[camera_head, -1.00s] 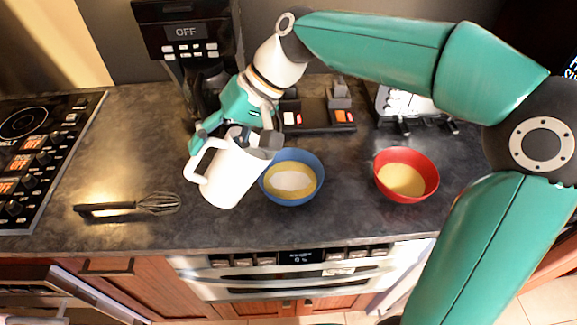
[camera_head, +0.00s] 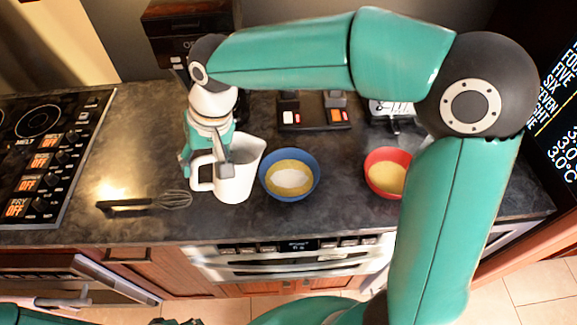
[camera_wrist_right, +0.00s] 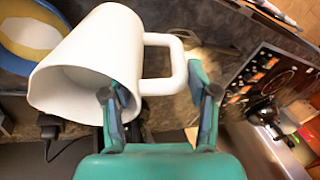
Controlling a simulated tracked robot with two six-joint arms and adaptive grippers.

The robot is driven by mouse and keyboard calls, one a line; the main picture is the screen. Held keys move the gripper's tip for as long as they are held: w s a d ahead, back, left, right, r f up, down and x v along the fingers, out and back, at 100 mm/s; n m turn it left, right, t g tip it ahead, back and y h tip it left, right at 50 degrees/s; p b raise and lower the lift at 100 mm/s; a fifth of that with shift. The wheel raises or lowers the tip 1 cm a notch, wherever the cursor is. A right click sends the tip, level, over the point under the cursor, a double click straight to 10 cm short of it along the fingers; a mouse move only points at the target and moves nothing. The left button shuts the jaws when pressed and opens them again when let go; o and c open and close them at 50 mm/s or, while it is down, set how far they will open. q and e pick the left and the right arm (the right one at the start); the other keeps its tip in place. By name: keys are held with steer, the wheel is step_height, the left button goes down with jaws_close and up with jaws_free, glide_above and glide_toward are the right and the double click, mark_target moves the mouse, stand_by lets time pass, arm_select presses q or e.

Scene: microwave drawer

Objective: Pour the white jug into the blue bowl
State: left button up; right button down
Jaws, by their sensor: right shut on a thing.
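The white jug (camera_head: 240,172) stands close to upright, just left of the blue bowl (camera_head: 272,188). Its mouth faces up and a little right. In the wrist view the jug (camera_wrist_right: 105,50) fills the upper left, its handle between the fingers. My right gripper (camera_head: 203,165) is shut on the jug at its handle side; the wrist view shows its two fingers (camera_wrist_right: 160,108) around the handle. The blue bowl holds a yellow and white content and also shows in the wrist view (camera_wrist_right: 10,62). Parts of my left arm show at the bottom edge; its jaws cannot be made out.
A red bowl (camera_head: 377,161) with yellow content is at the right. A whisk (camera_head: 150,203) lies left of the jug. A coffee machine (camera_head: 170,35) stands behind, a scale-like device (camera_head: 312,117) behind the blue bowl. A cooktop (camera_head: 45,150) is at the left.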

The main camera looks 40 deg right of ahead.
mark_target(193, 159)
steer(key=shift+w+a+f+h, duration=0.15)
steer(key=shift+a+f+h, duration=0.15)
steer(key=shift+a+h, duration=0.2)
steer(key=shift+w+a+f+h, duration=0.1)
steer(key=shift+a+f+h, duration=0.2)
steer(key=shift+a+h, duration=0.15)
steer(key=shift+s+d+r, duration=0.1)
steer(key=shift+d, duration=0.15)
steer(key=shift+a+r, duration=0.2)
steer(key=shift+r, duration=1.75)
steer(key=shift+d, duration=0.1)
